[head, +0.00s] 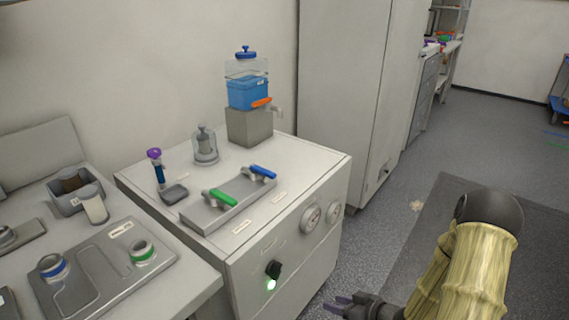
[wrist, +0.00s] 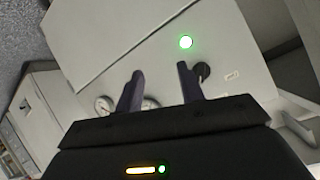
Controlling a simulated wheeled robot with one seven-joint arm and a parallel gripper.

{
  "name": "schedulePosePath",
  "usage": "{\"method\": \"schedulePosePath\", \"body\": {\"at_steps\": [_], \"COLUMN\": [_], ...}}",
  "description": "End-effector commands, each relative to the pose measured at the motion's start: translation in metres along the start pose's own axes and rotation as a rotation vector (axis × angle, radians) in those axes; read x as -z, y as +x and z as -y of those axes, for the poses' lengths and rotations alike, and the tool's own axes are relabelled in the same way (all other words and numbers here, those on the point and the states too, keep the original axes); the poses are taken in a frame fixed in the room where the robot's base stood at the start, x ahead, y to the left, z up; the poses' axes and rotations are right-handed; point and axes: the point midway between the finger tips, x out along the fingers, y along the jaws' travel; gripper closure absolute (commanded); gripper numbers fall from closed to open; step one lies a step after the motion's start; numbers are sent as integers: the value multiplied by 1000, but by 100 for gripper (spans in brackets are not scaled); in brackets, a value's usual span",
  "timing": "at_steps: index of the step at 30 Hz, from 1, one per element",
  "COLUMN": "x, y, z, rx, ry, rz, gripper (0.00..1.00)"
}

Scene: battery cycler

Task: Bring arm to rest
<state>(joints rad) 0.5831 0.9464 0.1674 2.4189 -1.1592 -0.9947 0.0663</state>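My gripper (head: 341,303) is low at the bottom of the head view, in front of the white cabinet (head: 291,252) and apart from it. In the wrist view my gripper (wrist: 160,83) has its two dark fingers spread with nothing between them. The cabinet front (wrist: 150,45) lies beyond the fingers, with a lit green light (wrist: 186,41) and a black knob (wrist: 203,72). My arm, in a tan sleeve, comes in from the lower right of the head view.
The cabinet top holds a tray with green (head: 222,197) and blue (head: 263,172) handles, a blue-filled dispenser (head: 248,92) and a small glass jar (head: 205,145). A bench (head: 185,285) with cups stands left. A tall white cupboard (head: 345,80) stands behind.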

Motion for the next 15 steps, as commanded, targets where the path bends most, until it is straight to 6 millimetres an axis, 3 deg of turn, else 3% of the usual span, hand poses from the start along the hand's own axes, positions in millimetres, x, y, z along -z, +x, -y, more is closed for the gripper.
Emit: {"method": "schedulePosePath", "body": {"at_steps": [7,15], "x": [21,50], "y": [-23,-71], "z": [-21,-8], "rx": [-265,-516], "ry": [-66,-2], "rz": [282,484], "gripper": [62,62]}}
